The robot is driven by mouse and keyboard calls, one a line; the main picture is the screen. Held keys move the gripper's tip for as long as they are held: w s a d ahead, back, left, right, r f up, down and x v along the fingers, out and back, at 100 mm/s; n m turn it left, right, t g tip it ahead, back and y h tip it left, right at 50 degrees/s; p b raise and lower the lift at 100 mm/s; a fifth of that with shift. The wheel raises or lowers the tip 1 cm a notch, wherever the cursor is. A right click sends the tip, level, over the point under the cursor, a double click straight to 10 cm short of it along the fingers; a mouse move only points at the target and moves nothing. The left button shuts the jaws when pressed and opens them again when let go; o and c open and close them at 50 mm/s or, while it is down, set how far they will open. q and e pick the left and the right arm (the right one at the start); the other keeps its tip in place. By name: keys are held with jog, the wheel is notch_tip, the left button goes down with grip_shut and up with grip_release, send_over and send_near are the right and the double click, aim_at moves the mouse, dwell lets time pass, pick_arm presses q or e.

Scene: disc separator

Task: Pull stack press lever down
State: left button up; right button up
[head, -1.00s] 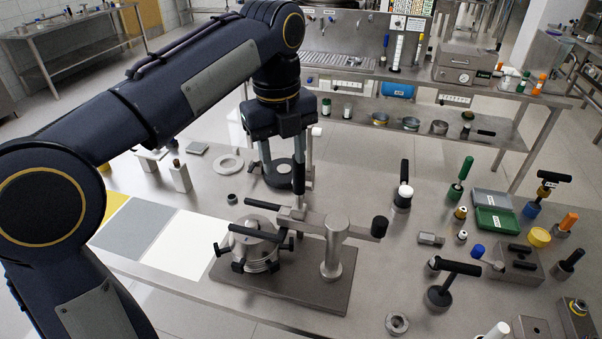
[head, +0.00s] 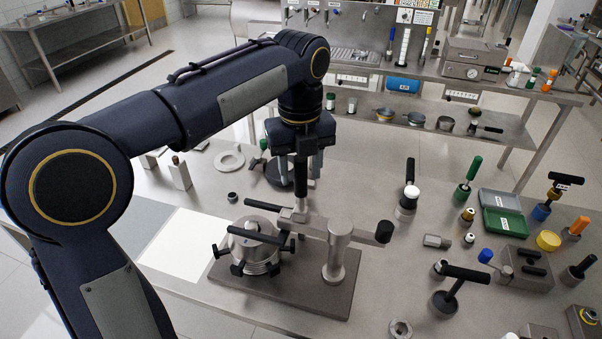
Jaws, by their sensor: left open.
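The stack press stands on a dark base plate (head: 300,290) near the front of the table. It has a silver post (head: 338,258), a flat metal arm across its top and a ribbed round disc stack (head: 258,258) with black clamp knobs. A black grip (head: 384,232) sits at the arm's right end. An upright black rod (head: 300,185) rises from the arm's left part. My left gripper (head: 294,168) is open and points down at this rod's upper part. The rod partly hides the fingers, and I cannot tell whether they touch it. My right gripper is out of view.
Many hand tools and knobs stand right of the press, including a black T-handle tool (head: 462,280) and a green tray (head: 501,222). A pale ring (head: 229,161) and a white block (head: 180,173) lie at the back left. A steel bench (head: 440,95) stands behind.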

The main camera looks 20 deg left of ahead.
pick_arm(q)
jog(key=shift+f, duration=0.7)
grip_shut()
jog(key=shift+s, duration=0.1)
